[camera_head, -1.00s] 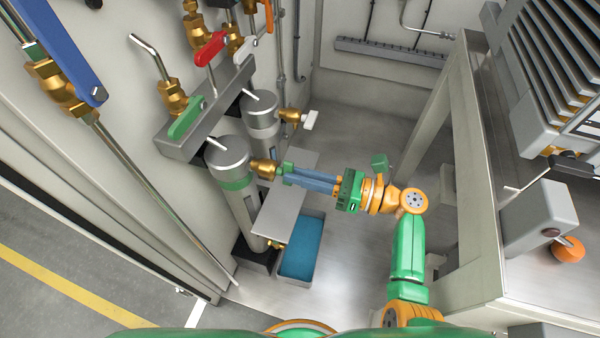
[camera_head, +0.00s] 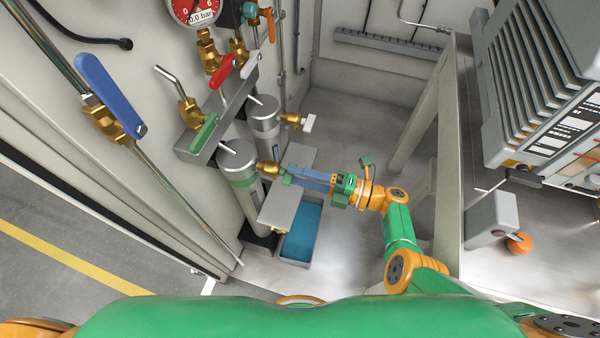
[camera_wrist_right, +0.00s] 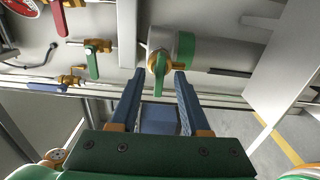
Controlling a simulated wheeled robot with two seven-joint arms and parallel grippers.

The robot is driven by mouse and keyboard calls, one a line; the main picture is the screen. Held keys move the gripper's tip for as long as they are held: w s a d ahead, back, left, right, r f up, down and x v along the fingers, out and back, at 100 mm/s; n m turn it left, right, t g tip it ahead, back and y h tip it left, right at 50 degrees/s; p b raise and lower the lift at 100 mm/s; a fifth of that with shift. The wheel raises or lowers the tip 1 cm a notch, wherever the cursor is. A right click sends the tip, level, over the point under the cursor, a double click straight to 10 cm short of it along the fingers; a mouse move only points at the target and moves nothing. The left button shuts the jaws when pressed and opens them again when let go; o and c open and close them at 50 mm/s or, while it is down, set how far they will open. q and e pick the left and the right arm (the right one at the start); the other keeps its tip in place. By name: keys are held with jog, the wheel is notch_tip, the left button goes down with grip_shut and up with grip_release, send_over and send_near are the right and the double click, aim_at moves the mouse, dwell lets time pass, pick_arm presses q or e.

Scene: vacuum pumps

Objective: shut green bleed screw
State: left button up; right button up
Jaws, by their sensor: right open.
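The green bleed screw (camera_wrist_right: 159,76) sits on a brass fitting (camera_wrist_right: 154,60) at the side of the grey cylinder with a green band (camera_wrist_right: 186,55). In the head view, the green bleed screw (camera_head: 286,178) shows small beside the brass fitting (camera_head: 268,169), partly covered by my fingers. My right gripper (camera_head: 291,174) is open, with blue fingers pointing left at the screw. In the right wrist view, my right gripper (camera_wrist_right: 159,76) has one fingertip on each side of the screw, with gaps showing. I cannot tell its depth between the fingers. My left gripper is not in view.
A second cylinder (camera_head: 263,113) has a white-handled valve (camera_head: 308,123). Above are a green lever (camera_head: 204,132), a red lever (camera_head: 222,72) and a blue lever (camera_head: 108,92). A blue-bottomed tray (camera_head: 302,234) lies below. A metal frame (camera_head: 447,160) stands to the right.

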jog(key=shift+d, duration=0.1)
jog(key=shift+p+v, duration=0.3)
jog(key=shift+v, duration=0.6)
jog(key=v, duration=0.5)
jog(key=shift+s+d+p, duration=0.15)
jog(key=shift+d+p, duration=0.2)
jog(key=shift+p, duration=0.05)
jog(key=shift+r, duration=0.15)
